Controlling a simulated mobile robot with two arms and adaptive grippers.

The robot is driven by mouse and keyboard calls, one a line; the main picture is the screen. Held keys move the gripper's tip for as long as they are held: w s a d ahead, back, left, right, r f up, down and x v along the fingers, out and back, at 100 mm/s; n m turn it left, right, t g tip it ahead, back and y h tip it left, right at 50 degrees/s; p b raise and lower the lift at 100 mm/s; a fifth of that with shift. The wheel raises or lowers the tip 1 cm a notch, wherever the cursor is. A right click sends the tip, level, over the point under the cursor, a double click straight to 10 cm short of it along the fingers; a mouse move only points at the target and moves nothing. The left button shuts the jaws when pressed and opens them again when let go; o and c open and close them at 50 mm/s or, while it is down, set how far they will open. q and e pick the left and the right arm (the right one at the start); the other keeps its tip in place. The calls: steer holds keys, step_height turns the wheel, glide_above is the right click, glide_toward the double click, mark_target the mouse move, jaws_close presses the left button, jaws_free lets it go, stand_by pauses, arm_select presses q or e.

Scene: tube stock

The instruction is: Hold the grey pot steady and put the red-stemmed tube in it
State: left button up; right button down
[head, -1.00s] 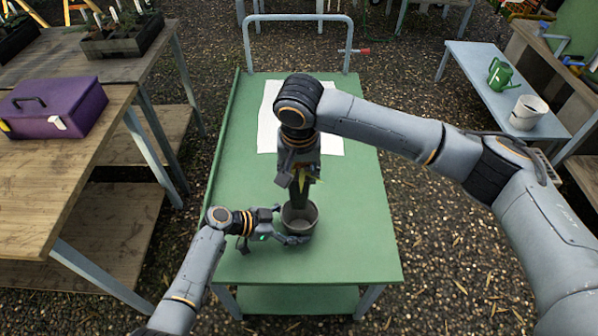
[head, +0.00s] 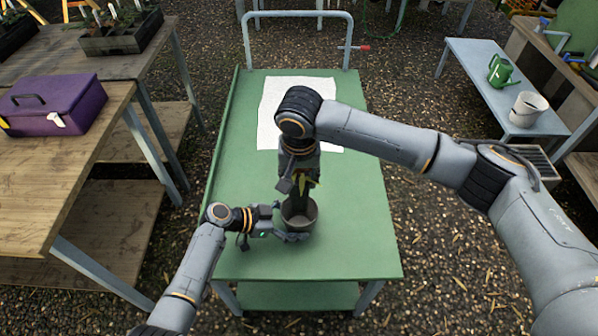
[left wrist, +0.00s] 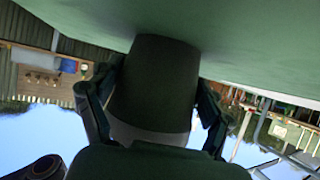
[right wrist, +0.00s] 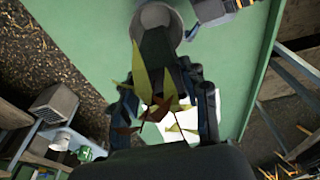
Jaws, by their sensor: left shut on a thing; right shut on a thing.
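The grey pot (head: 306,222) stands on the green cart top near its front. My left gripper (head: 290,234) is shut on the pot from the left; the left wrist view shows the pot (left wrist: 155,85) between its two fingers (left wrist: 152,110). My right gripper (head: 300,190) points down above the pot. In the right wrist view its fingers (right wrist: 165,100) are shut around a plant with green, yellow and reddish leaves (right wrist: 143,75). A dark tube (right wrist: 155,50) extends from the plant to the mouth of the pot (right wrist: 160,12). I cannot tell the stem's colour clearly or how deep the tube sits.
A white sheet (head: 270,128) lies on the green cart (head: 350,220) behind the pot. A purple toolbox (head: 60,108) is on the left wooden bench. The cart's right side is clear.

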mark_target(299, 205)
steer(key=shift+f, duration=5.4)
steer(key=c, duration=0.6)
jaws_free()
steer(key=r, duration=0.4)
steer(key=s+r, duration=0.1)
steer(key=r, duration=0.7)
steer(key=shift+s, duration=0.4)
arm_select(q)
steer(key=o, duration=0.8)
steer(key=v, duration=1.2)
